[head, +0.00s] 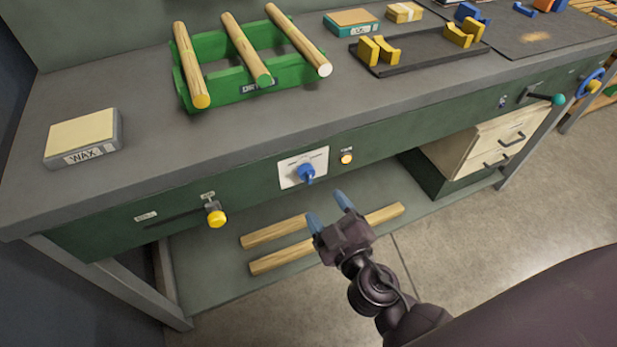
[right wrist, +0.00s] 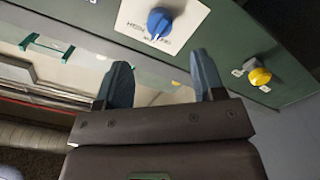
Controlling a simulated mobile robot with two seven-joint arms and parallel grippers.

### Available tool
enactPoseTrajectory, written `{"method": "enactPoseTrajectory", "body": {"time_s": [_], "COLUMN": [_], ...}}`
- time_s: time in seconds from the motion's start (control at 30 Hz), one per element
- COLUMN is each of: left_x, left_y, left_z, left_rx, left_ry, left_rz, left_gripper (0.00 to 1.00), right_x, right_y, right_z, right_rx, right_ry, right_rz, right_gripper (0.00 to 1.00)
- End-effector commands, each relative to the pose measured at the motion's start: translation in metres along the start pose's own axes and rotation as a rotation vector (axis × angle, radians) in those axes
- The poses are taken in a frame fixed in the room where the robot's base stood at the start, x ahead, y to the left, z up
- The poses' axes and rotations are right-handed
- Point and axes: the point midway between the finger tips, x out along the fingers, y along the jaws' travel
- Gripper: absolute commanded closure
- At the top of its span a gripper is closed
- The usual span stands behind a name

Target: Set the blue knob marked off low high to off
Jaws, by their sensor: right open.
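The blue knob (head: 306,173) sits on a white plate (head: 289,178) on the green front panel of the bench. In the right wrist view the blue knob (right wrist: 159,21) shows a pale mark at its lower edge. Lettering on the plate is partly readable, with HIGH on the left; I cannot tell for certain which setting the knob points to. My right gripper (head: 328,211) is open and empty, below and in front of the knob, apart from it. Its two blue-grey fingers (right wrist: 162,80) point toward the panel. My left gripper is not in view.
A yellow slider knob (head: 215,217) and a small yellow-orange button (head: 346,158) flank the plate. Wooden rods (head: 285,258) lie on the lower shelf. A green rack (head: 215,85) with rods and a WAX block (head: 83,137) are on the bench top. Space before the plate is clear.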

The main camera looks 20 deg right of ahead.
Motion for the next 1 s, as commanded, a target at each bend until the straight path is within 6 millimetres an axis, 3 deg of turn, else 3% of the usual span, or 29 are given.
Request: {"method": "enactPoseTrajectory", "body": {"time_s": [0.3,0.5,1.0], "left_x": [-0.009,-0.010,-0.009], "left_y": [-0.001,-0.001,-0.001], "left_z": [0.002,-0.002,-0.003], "left_rx": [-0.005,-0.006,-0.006], "left_ry": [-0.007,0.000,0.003], "left_rz": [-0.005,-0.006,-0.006], "left_gripper": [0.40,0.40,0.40], "right_x": [0.051,0.073,0.084], "right_y": [0.002,0.001,0.001], "right_z": [-0.003,-0.002,0.000], "right_rx": [-0.001,0.000,0.001], "right_ry": [0.006,0.002,-0.001], "right_rz": [0.003,0.002,0.000], "right_gripper": [0.37,0.37,0.37]}}
